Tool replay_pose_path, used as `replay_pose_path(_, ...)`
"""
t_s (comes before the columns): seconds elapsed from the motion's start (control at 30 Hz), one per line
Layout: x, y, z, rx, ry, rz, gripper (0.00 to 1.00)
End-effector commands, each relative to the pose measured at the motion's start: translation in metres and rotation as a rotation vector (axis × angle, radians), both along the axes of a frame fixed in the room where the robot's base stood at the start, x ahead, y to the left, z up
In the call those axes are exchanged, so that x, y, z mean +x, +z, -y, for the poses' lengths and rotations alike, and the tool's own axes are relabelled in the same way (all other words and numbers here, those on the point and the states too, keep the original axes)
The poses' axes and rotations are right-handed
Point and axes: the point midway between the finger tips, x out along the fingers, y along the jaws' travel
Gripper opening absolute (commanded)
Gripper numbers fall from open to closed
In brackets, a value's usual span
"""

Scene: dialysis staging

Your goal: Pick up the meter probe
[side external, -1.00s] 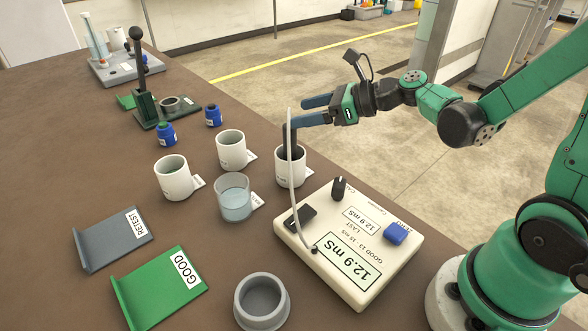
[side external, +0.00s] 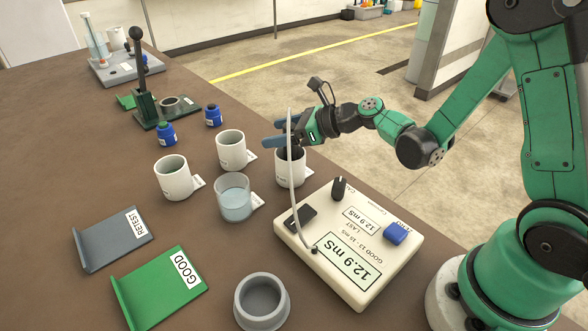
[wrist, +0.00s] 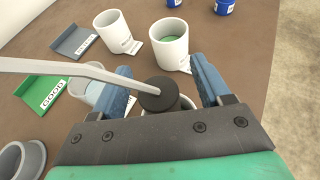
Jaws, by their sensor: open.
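The meter probe (wrist: 159,94) is a black round-topped piece with a grey cable; it stands in a white cup (side external: 290,171) beside the meter. Its cable arcs from the probe to the white meter box (side external: 349,245), which reads 12.9 mS. My gripper (side external: 269,132) is open, with its blue fingers at the top of the probe above that cup. In the wrist view, my gripper (wrist: 160,66) has one finger on each side of the probe, with gaps visible. The lower probe is hidden in the cup.
Two more white cups (side external: 174,178) (side external: 231,151) and a clear beaker (side external: 234,198) stand close to the left. A green GOOD tray (side external: 160,290), a grey RETEST tray (side external: 112,238) and a grey round holder (side external: 262,301) lie nearer. Blue-capped bottles (side external: 166,134) stand farther back.

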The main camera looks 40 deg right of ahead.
Motion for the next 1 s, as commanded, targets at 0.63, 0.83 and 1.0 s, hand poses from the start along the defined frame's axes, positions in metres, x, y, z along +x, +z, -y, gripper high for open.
replay_pose_path(0.63, -0.0002, 0.0002, 0.0001, 0.000, 0.000, 0.000, 0.00)
replay_pose_path(0.83, -0.0002, 0.0002, 0.0001, 0.000, 0.000, 0.000, 0.00)
replay_pose_path(1.0, -0.0001, 0.0002, 0.0002, 0.000, 0.000, 0.000, 0.00)
